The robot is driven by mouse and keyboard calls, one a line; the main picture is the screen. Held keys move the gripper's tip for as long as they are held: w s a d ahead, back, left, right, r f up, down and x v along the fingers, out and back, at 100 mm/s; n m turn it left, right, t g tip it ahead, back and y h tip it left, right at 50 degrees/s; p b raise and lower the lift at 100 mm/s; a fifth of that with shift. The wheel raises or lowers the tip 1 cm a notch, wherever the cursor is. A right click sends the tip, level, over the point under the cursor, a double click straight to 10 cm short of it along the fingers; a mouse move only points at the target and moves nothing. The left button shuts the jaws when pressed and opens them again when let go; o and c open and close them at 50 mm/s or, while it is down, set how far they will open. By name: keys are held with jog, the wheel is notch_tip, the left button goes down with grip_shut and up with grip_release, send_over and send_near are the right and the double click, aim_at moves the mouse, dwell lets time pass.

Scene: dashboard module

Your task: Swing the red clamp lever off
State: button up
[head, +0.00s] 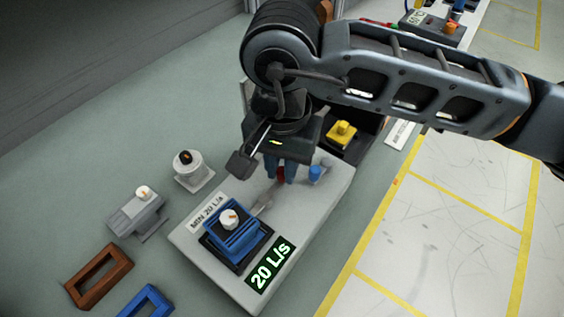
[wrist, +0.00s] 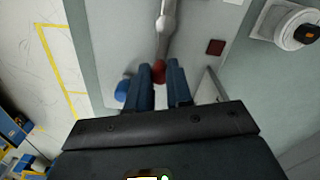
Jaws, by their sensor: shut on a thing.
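The red clamp lever has a grey metal arm (wrist: 166,28) and a red end (wrist: 158,70). My gripper (wrist: 160,78) is shut on that red end, with its blue fingers on either side. In the head view my gripper (head: 280,177) points down at the far part of the light grey module, and a little of the red end (head: 281,173) shows between the fingers. The lever arm (head: 264,202) reaches from there toward the blue clamped block (head: 236,238) with a white knob on top. The lever's pivot is hard to make out.
A blue knob (head: 315,173) stands close beside my fingers. The module's display (head: 270,266) reads 20 L/s. A dark red square (wrist: 215,47) lies flat on the module. White-grey fixtures (head: 194,172) and brown (head: 99,275) and blue frames (head: 146,302) stand to the left.

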grip_shut()
jog(key=shift+s+f+b, duration=0.1)
jog(key=shift+b, duration=0.3)
jog(key=m+b, duration=0.3)
jog(key=shift+s+d+f+b, duration=0.25)
jog(key=shift+s+d+b, duration=0.1)
jog(key=shift+d, duration=0.05)
jog(key=m+b, duration=0.1)
jog(key=b, duration=0.1)
jog(key=s+m+b, duration=0.1)
jog(key=m+b, duration=0.1)
jog(key=s+m+b, duration=0.1)
jog(key=m+b, duration=0.1)
jog(key=b, duration=0.1)
jog(key=shift+d, duration=0.4)
jog(key=m+b, duration=0.1)
jog(key=b, duration=0.1)
jog(key=s+m+b, duration=0.1)
jog(key=m+b, duration=0.3)
jog(key=shift+s, duration=0.4)
jog(key=m+b, duration=0.1)
jog(key=s+m+b, duration=0.1)
jog(key=shift+a+b, duration=0.2)
jog(key=shift+b, duration=0.2)
jog(key=shift+s+a+r+m+b, duration=0.15)
jog(key=shift+s+m+b, duration=0.05)
jog(key=shift+m+b, duration=0.5)
jog(key=shift+s+a+r+m+b, duration=0.1)
jog(key=shift+s+r+m+b, duration=0.1)
jog(key=shift+m+b, duration=0.5)
